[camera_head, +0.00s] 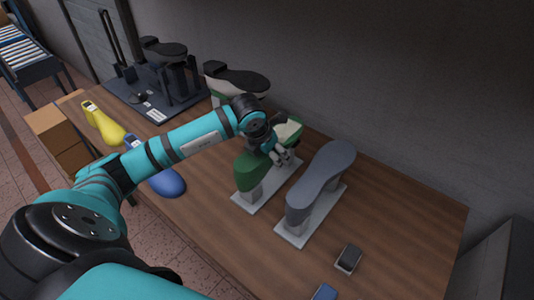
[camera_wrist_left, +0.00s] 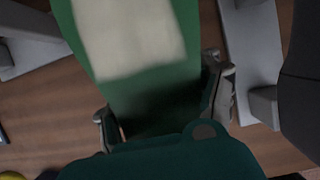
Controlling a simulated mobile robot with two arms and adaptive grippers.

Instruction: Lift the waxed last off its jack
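A green last (camera_head: 254,171) with a cream patch (camera_head: 288,132) on top stands sole up on a light grey jack (camera_head: 265,194). A plain grey last (camera_head: 319,180) stands beside it on another jack (camera_head: 296,232). I cannot tell which surface is waxed. My left gripper (camera_head: 276,156) is over the middle of the green last and hides part of it. In the left wrist view the fingers (camera_wrist_left: 163,105) lie on either side of the green last (camera_wrist_left: 183,70), close to its edges. Whether they press on it is unclear. My right gripper is not in view.
A black-soled last (camera_head: 237,76) stands behind my left arm, and a dark rack (camera_head: 156,88) at the back left. A small dark block (camera_head: 348,258) is at the front. The table's right side is clear.

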